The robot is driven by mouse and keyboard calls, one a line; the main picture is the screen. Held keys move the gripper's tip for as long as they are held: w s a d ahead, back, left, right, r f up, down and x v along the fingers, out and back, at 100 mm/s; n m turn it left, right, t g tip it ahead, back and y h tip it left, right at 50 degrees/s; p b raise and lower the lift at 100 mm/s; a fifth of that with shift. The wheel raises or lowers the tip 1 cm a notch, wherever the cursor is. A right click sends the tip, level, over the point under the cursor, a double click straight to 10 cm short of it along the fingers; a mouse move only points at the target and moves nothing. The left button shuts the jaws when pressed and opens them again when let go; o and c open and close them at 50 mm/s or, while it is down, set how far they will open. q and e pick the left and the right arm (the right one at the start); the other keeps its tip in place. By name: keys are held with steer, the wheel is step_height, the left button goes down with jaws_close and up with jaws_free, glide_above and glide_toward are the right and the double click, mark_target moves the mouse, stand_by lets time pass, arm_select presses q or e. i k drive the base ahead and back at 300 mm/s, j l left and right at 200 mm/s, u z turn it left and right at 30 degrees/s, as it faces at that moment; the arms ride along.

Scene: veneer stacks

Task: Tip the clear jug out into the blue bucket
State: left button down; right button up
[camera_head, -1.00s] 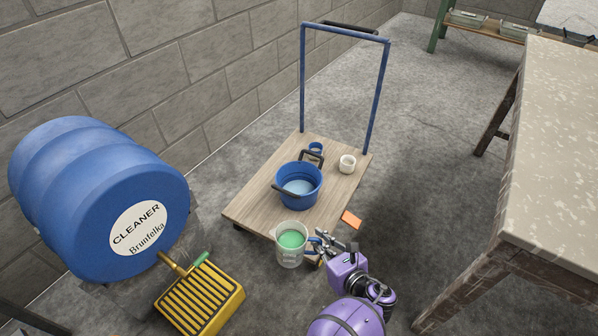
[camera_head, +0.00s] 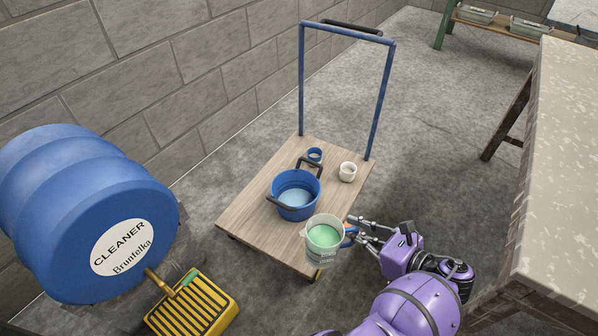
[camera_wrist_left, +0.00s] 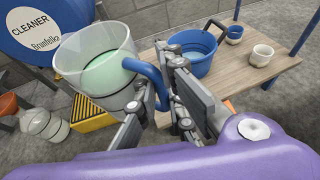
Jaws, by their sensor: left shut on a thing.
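The clear jug (camera_head: 324,240) holds green liquid and is upright, near the front right edge of the cart in the head view. My left gripper (camera_head: 352,232) is shut on its blue handle; the jug (camera_wrist_left: 95,70) and handle also show large in the left wrist view, with the gripper (camera_wrist_left: 160,95) around the handle. The blue bucket (camera_head: 308,205) stands on the cart just behind and left of the jug, with pale liquid inside and dark grips on its rim. The bucket also shows in the left wrist view (camera_wrist_left: 202,66), beyond the gripper. My right gripper is not seen.
The wooden cart (camera_head: 250,222) has a blue push handle at its back. A blue cup (camera_head: 314,154) and a white cup (camera_head: 347,173) stand behind the bucket. A blue cleaner drum (camera_head: 60,200) and yellow grate (camera_head: 195,305) are at left, a workbench (camera_head: 560,150) at right.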

mark_target(295, 192)
steer(key=i+l, duration=0.15)
steer(key=i, duration=0.25)
steer(key=i+l, duration=0.1)
steer(key=i, duration=0.25)
steer(key=i+l, duration=0.15)
steer(key=i, duration=0.25)
